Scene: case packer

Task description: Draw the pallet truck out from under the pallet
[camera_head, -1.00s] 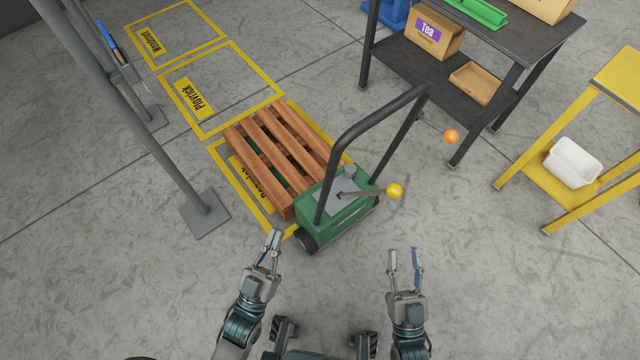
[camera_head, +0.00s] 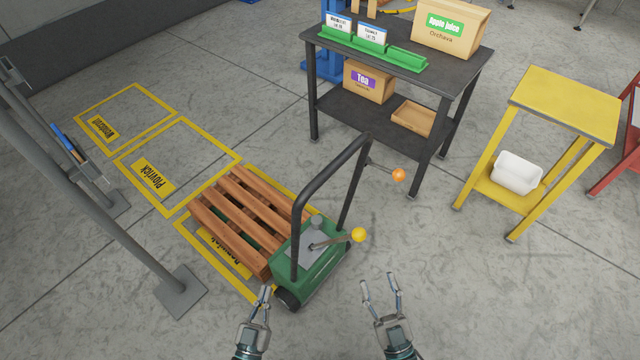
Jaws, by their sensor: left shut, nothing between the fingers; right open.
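The green pallet truck (camera_head: 322,278) stands at the near end of the wooden pallet (camera_head: 238,213), its forks hidden under the slats. Its dark handle frame (camera_head: 330,178) rises upright. A lever with a yellow knob (camera_head: 358,235) sticks out to the right above the body, and a lever with an orange knob (camera_head: 398,174) sticks out from the handle frame. My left gripper (camera_head: 266,296) is shut and empty, just left of the truck's near wheel. My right gripper (camera_head: 380,283) is open and empty, right of the truck body and apart from it.
The pallet lies in a yellow-outlined floor bay (camera_head: 188,236); more marked bays lie beyond. A grey post (camera_head: 120,240) stands on the left. A dark shelf table (camera_head: 385,110) stands behind, a yellow stand (camera_head: 565,105) at right. The floor right of the truck is clear.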

